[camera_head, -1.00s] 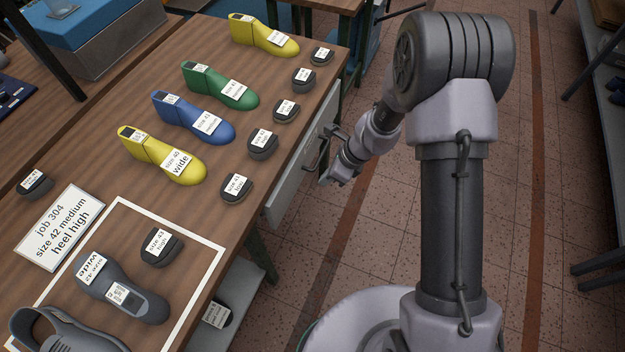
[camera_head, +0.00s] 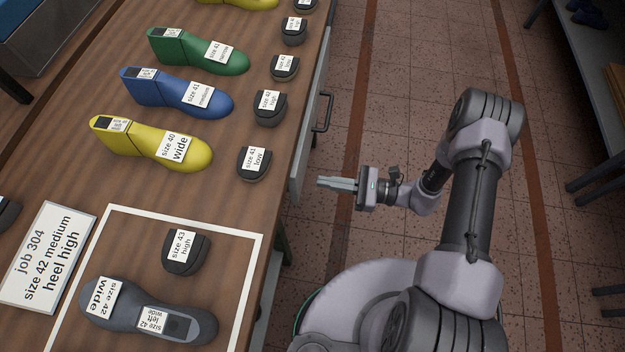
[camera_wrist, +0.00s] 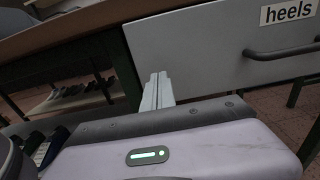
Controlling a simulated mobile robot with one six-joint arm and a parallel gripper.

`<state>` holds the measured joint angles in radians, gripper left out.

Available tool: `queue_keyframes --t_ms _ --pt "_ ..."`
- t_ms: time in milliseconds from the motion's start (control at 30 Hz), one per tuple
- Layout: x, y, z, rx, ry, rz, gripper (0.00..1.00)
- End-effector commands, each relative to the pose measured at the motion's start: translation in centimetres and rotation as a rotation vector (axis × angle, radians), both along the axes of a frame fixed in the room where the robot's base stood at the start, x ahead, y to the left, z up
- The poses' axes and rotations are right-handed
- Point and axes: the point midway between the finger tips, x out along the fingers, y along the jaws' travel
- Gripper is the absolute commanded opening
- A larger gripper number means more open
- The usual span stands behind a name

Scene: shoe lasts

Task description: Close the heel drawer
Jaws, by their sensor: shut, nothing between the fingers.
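The heel drawer (camera_head: 309,130) is a pale grey front under the right edge of the workbench, with a dark bar handle (camera_head: 323,112). In the wrist view its front (camera_wrist: 205,55) carries a "heels" label (camera_wrist: 287,11) and the handle (camera_wrist: 285,52) is at the right. The front runs close along the bench edge and no drawer interior shows; I cannot tell whether a small gap remains. My gripper (camera_head: 320,183) is shut and empty, its fingers pointing left toward the drawer's near end, below the handle in the head view.
The workbench (camera_head: 75,170) holds yellow, blue and green lasts, several black heel pieces, a job card (camera_head: 45,255) and a grey last (camera_head: 150,312) inside a white outline. A bench leg (camera_wrist: 120,65) stands left of the drawer.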

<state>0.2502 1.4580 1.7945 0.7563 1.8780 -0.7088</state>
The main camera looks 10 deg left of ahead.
Motion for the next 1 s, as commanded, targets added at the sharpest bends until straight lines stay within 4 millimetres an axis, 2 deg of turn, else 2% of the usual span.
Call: queue_keyframes --t_ms 100,233,667,900,1000 --pt "0.0 2.1 -0.3 0.0 0.001 0.003 0.0" --pt "0.1 3.5 -0.1 0.0 0.001 0.002 0.0" --pt "0.2 4.1 0.0 0.0 0.001 0.0 0.0" --pt "0.2 7.7 0.0 -0.001 0.001 0.003 0.0" --pt "0.3 8.6 0.0 0.0 0.001 0.002 0.0"
